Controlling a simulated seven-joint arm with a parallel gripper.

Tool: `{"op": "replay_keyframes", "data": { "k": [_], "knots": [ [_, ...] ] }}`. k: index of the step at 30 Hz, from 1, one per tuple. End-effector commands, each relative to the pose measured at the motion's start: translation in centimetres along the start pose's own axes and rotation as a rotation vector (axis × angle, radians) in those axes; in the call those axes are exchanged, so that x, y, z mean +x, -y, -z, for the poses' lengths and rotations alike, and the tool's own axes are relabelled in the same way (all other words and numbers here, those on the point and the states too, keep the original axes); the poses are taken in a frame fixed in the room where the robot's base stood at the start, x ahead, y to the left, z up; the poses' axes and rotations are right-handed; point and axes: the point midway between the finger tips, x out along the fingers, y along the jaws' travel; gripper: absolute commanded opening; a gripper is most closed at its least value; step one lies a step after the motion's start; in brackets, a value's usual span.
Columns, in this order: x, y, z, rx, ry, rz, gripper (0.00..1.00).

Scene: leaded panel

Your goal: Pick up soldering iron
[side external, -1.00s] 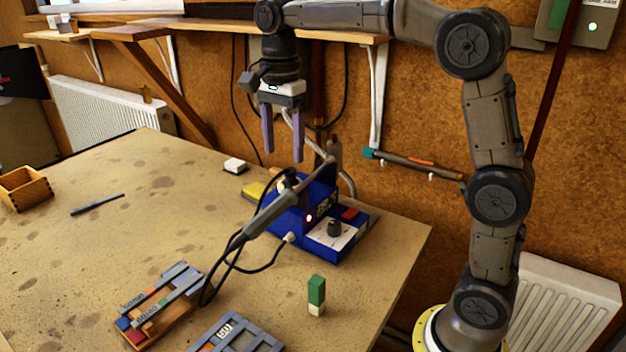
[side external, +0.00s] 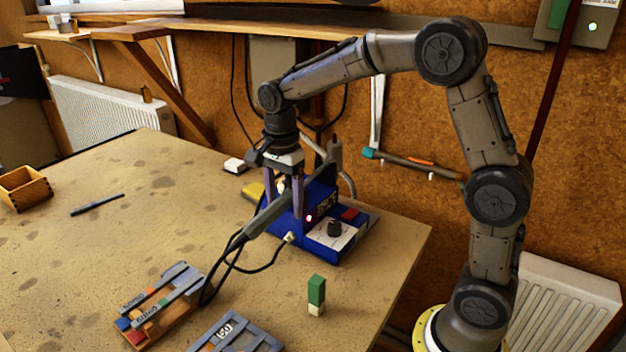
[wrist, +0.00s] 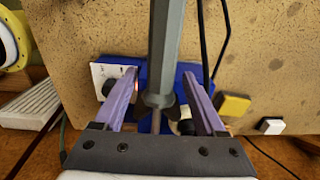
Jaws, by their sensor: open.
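The soldering iron (side external: 263,216) has a grey handle that slopes down toward the front left from the blue soldering station (side external: 318,248). Its cable hangs from the lower end. My gripper (side external: 285,211) is open and low over the upper part of the iron, fingers pointing down. In the wrist view the iron (wrist: 165,45) runs between the two purple fingers of my gripper (wrist: 160,73), with a gap on each side. Whether the fingertips reach down past the handle is hard to tell. The iron's tip end is partly hidden by the gripper and stand.
A green-and-white block (side external: 316,292) stands at the front right. Wooden trays with coloured pieces (side external: 160,310) lie at the front. A yellow sponge-like piece (side external: 253,192) and a white block (side external: 235,165) lie behind. A dark pen-like tool (side external: 97,204) lies left; the table's middle is clear.

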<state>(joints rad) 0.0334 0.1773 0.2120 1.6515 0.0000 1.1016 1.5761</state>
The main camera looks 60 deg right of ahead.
Motion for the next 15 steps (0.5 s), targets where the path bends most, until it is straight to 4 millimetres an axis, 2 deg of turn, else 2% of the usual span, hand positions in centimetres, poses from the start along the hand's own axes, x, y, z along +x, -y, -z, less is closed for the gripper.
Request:
{"op": "replay_keyframes", "data": {
  "k": [3,9,15],
  "knots": [
    [0.63,-0.02,0.00,0.000,0.000,0.000,0.73],
    [0.64,0.00,0.00,0.000,0.000,0.000,0.73],
    [0.61,0.01,0.00,0.000,0.000,0.001,0.37]
  ]
}}
